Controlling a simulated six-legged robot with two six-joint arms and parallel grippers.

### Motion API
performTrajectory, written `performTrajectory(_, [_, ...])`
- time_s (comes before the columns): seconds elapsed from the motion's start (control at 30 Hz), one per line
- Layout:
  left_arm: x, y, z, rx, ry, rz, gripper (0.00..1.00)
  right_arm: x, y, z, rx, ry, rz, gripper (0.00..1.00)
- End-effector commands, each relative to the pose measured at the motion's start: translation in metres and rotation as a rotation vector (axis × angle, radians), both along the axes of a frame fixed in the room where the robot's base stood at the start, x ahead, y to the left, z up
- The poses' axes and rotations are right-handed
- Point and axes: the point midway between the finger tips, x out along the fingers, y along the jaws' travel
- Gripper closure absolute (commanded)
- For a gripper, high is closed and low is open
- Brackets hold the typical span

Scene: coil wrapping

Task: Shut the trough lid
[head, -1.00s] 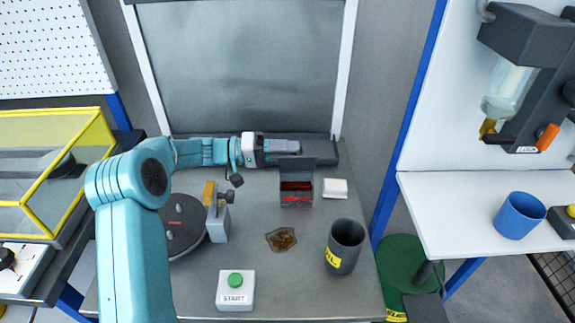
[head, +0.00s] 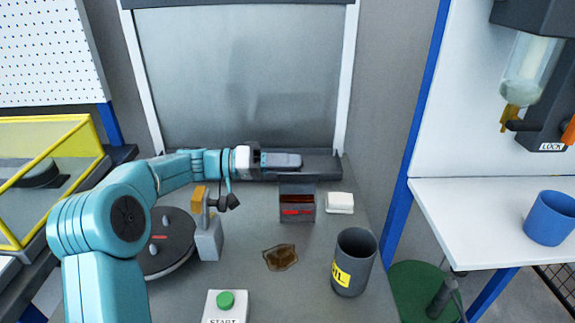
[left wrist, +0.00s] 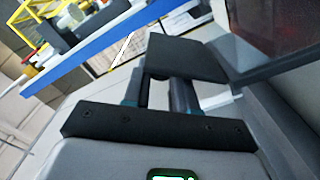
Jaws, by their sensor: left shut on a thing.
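The trough (head: 297,213) is a small dark box with a red mark on its front and reddish-brown content inside. Its dark lid (head: 297,188) stands raised at its back edge. My left gripper (head: 292,160) reaches in from the left, just behind the trough. In the left wrist view its fingers run out to a flat dark plate, which looks like the lid (left wrist: 187,57), and they are shut on it. The exact contact is hidden in the head view. My right gripper is not in view.
A white block (head: 340,203) lies right of the trough. A brown spill (head: 281,257) is in front of it. A round dark disc (head: 165,243) and a start button (head: 226,303) are further left and forward.

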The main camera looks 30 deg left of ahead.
Motion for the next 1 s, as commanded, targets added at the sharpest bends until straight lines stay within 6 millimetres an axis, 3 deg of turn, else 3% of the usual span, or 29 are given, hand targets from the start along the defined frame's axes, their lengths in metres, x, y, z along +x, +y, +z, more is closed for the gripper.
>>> performTrajectory(0.07, [0.000,0.001,0.001,0.001,-0.003,0.003,1.00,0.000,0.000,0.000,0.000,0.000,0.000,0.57])
performTrajectory(0.1, [0.000,0.001,0.001,0.001,-0.003,0.003,0.60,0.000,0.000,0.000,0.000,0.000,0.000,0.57])
performTrajectory(0.13, [0.000,0.001,0.001,0.001,-0.003,0.003,0.51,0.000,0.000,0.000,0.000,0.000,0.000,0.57])
performTrajectory(0.17, [0.000,0.001,0.001,0.001,-0.003,0.003,0.49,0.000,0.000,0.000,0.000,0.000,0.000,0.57])
performTrajectory(0.43, [0.000,0.001,0.000,-0.001,-0.001,0.002,0.49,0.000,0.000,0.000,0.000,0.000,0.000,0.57])
performTrajectory(0.57, [-0.005,0.010,0.000,0.000,-0.001,0.004,0.49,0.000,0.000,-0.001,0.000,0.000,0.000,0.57])
performTrajectory(1.0, [-0.062,0.103,0.001,0.001,-0.002,0.006,0.49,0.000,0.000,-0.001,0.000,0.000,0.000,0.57])
